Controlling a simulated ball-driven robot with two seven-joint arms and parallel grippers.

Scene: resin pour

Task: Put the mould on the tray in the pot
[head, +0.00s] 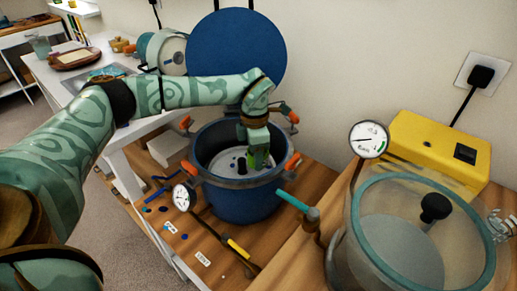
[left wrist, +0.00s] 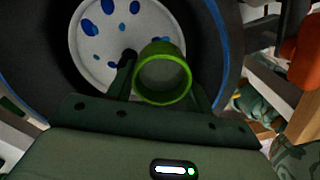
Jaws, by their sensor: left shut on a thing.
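The blue pot (head: 240,206) stands open on the low wooden surface, with orange clamps around its rim. My left gripper (head: 257,148) reaches down into the pot's mouth and is shut on a small green cup-shaped mould (head: 262,158). In the left wrist view, the mould (left wrist: 163,98) sits between the fingers, its round opening facing the camera. I cannot tell whether the mould touches the plate. My right gripper is not in view.
A round blue lid (head: 236,45) stands behind the pot. A gauge (head: 184,197) is at its front left. A clear-lidded chamber (head: 410,245) and a yellow pump (head: 435,145) fill the right. A wooden tray (head: 75,60) lies on the white table at the left.

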